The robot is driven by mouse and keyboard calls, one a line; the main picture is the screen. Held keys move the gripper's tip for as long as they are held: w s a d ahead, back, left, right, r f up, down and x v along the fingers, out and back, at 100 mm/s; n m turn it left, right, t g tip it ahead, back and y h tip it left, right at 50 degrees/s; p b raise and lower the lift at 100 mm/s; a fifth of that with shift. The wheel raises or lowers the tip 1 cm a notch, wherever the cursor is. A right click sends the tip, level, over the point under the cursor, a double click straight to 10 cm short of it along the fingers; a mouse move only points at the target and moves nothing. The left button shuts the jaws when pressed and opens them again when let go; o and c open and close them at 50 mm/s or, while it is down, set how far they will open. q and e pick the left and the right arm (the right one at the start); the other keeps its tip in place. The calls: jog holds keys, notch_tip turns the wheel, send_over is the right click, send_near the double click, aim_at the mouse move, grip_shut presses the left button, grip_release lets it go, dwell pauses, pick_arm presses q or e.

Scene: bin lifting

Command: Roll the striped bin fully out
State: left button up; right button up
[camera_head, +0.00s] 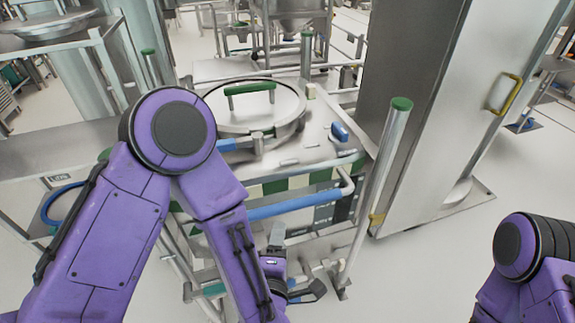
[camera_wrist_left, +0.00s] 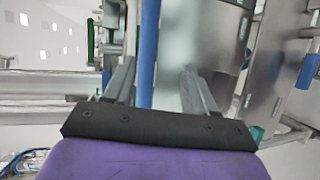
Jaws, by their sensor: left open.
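The striped bin (camera_head: 275,186) is a steel container with green and white stripes on its front, a round lid and a green lid handle (camera_head: 250,89). A blue-sleeved bar (camera_head: 300,204) runs across its front; it also shows in the left wrist view (camera_wrist_left: 149,45). My left gripper (camera_head: 277,236) is low in front of the bin, just below the bar and partly hidden by my forearm. In the left wrist view its fingers (camera_wrist_left: 157,75) are apart, with the blue bar seen between them, nearer the left finger. Whether they surround it is unclear. My right gripper is out of frame.
A green-capped metal post (camera_head: 378,170) stands at the bin's right front. A tall steel cabinet (camera_head: 430,110) with a yellow handle is to the right. A steel frame stands at left. The pale floor (camera_head: 400,275) is clear at the front right.

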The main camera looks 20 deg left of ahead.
aim_at(284, 212)
pick_arm(q)
jog(key=shift+n, duration=0.4)
jog(key=w, duration=0.1)
jog(key=w+r+p, duration=0.1)
jog(key=w, duration=0.2)
jog(key=shift+w+a+r+p, duration=0.15)
jog(key=shift+w+a+p, duration=0.2)
jog(key=shift+w+p, duration=0.05)
jog(key=x, duration=0.2)
jog(key=p+x, duration=0.1)
jog(key=x, duration=0.2)
jog(key=shift+w+a+f, duration=0.1)
jog(key=shift+w+f, duration=0.05)
jog(key=shift+f, duration=0.15)
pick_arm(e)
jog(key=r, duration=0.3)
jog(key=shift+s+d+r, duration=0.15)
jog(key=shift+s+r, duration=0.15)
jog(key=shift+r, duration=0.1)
pick_arm(q)
grip_shut()
